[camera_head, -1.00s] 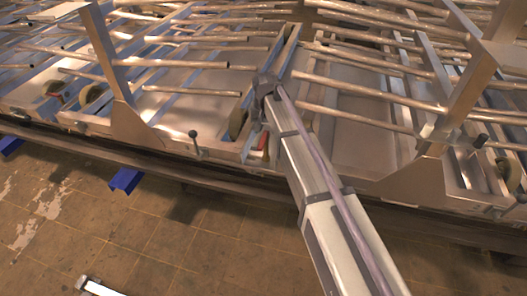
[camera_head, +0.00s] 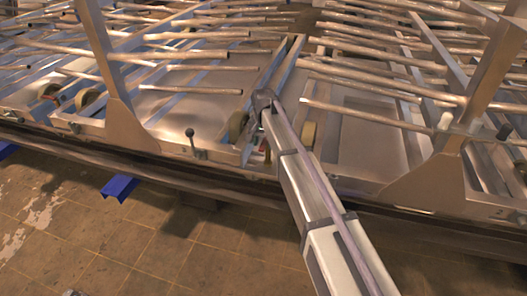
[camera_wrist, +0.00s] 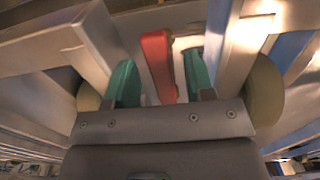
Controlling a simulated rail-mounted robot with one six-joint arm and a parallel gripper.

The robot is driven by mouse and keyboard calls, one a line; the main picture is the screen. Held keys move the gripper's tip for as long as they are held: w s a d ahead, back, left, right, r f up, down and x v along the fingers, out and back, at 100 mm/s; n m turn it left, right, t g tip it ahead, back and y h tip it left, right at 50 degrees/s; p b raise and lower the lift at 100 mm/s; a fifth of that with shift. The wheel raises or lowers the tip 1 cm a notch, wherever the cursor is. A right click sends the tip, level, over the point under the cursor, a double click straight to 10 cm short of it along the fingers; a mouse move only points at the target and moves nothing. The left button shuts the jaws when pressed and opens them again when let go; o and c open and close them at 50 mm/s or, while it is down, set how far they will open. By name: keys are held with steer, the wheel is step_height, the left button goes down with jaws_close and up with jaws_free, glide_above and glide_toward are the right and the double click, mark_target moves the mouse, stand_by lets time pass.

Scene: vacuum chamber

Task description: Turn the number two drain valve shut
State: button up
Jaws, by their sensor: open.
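A red bar-shaped handle (camera_wrist: 158,65), which looks like a valve lever, stands between the fingers of my gripper (camera_wrist: 160,84) in the wrist view. The gripper is open, with one green fingertip on each side of the handle. The handle looks closer to the right finger, and I cannot tell whether it touches. No number on the valve is readable. In the head view my arm's end (camera_head: 263,103) reaches down at the frame's middle beam, and my fingers are hidden there.
Tan wheels flank my gripper, one at the left (camera_wrist: 88,97) and one at the right (camera_wrist: 265,90). Metal beams rise close on both sides. In the head view, long metal rods cross above the frame. A black-knobbed lever (camera_head: 191,140) stands left of my arm.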

steer(key=shift+c, duration=0.4)
jaws_close()
